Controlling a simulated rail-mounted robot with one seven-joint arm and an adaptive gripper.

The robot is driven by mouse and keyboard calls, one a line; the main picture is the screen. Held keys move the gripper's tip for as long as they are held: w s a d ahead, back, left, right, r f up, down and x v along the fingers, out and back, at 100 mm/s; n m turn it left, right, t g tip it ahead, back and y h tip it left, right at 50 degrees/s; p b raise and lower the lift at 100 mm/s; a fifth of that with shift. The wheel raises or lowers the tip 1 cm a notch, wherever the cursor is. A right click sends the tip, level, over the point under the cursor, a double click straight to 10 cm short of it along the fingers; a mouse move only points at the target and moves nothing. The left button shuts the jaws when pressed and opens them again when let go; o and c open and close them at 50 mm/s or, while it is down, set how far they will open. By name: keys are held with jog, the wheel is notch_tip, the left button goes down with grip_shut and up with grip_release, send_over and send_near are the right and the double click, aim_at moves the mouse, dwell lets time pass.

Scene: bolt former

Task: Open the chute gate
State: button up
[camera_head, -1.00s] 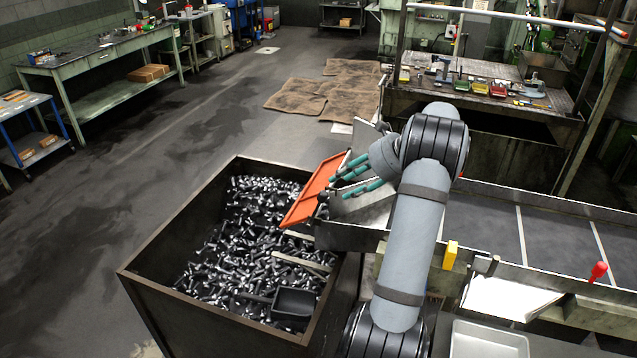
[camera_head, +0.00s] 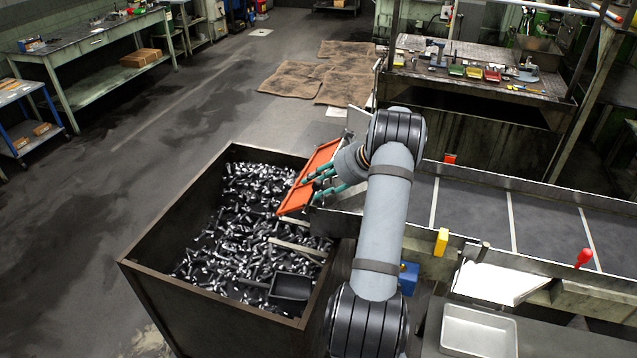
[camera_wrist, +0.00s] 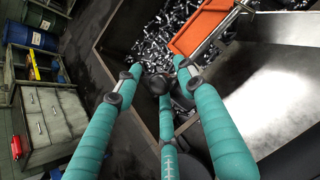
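My wrist hides part of the chute.
The dark bin (camera_head: 190,310) full of bolts stands below the gate, with a black scoop (camera_head: 291,287) inside. The conveyor (camera_head: 470,220) runs off to the right. A metal tray (camera_head: 478,332) lies at the front right. The floor left of the bin is clear.

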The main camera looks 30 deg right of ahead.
jog(key=shift+c, duration=0.9)
jog(key=c, duration=0.8)
jog(key=shift+w+d+r, duration=0.1)
jog(key=shift+r, duration=0.05)
grip_shut()
